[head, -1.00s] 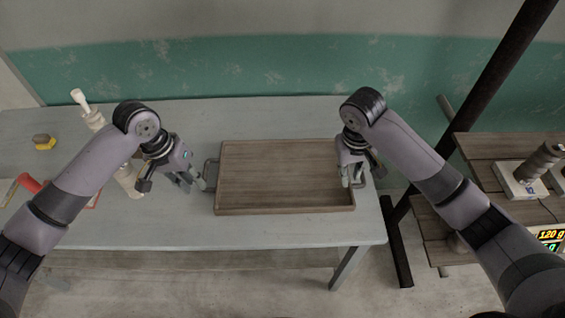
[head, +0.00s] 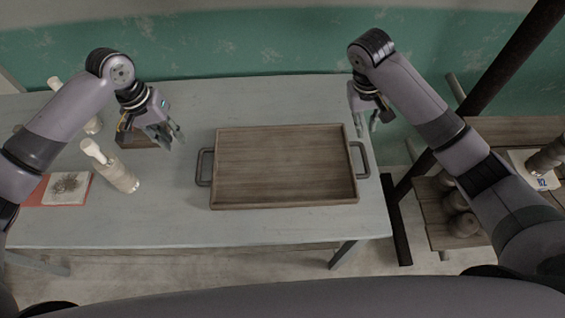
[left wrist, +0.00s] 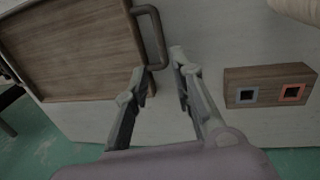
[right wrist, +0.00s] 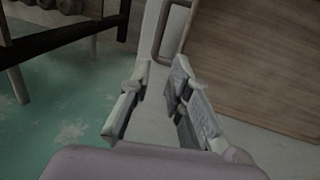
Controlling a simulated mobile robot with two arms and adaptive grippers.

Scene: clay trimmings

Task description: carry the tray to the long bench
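The wooden tray (head: 283,170) lies flat on the grey-blue bench (head: 330,228), with a dark metal handle at each end. It looks empty. My left gripper (head: 176,138) is open, above the bench and up and left of the tray's left handle (head: 204,167). In the left wrist view that handle (left wrist: 153,35) is near the fingertips but not between them. My right gripper (head: 368,126) is open above the tray's right end, just behind the right handle (head: 360,159). In the right wrist view the handle (right wrist: 165,35) is beyond the fingertips. Neither gripper touches the tray.
Pale bottles (head: 112,168) and a card with a dark tangle (head: 67,187) are on the bench's left part. A wooden block with two square inlays (left wrist: 268,87) is near my left gripper. A wooden shelf unit (head: 435,205) and dark post stand at right.

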